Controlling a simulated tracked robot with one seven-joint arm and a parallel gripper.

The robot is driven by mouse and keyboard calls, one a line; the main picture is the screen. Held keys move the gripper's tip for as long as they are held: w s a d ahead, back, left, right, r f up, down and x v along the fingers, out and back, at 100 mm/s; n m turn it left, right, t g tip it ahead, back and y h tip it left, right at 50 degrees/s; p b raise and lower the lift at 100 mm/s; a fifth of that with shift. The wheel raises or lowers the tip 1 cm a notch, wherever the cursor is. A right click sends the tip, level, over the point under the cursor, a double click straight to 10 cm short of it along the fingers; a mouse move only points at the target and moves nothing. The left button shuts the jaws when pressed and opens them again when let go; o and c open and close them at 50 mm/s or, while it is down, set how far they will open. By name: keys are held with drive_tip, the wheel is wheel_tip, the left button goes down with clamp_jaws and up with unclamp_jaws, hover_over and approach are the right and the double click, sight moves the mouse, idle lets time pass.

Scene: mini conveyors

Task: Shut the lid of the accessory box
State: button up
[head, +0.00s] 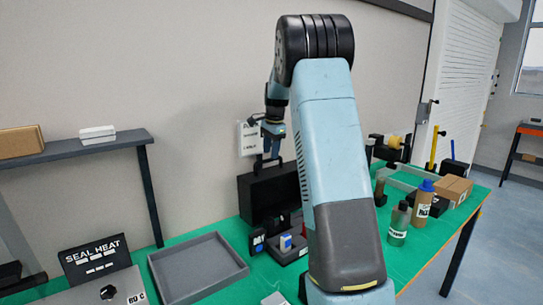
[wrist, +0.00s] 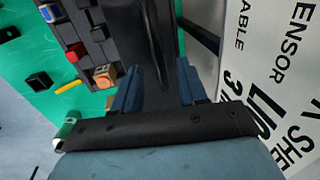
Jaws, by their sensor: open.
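The accessory box stands open on the green table, with its dark lid (head: 262,194) upright at the back in the head view. Its grey lower part (head: 287,254) holds small items and is partly hidden by my arm. My gripper (head: 268,157) is open and points down at the lid's top edge, by the handle. In the wrist view, my blue fingers (wrist: 157,85) stand on either side of a dark part of the lid (wrist: 150,35). I cannot tell whether they touch it. Small coloured items show in the box at the upper left.
An empty grey tray (head: 198,267) lies left of the box. A wall sign (head: 250,139) is close behind my gripper.

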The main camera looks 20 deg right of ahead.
drive_tip(key=shift+w+f, duration=0.2)
drive_tip(key=shift+f, duration=1.05)
clamp_jaws()
drive_tip(key=shift+r, duration=0.1)
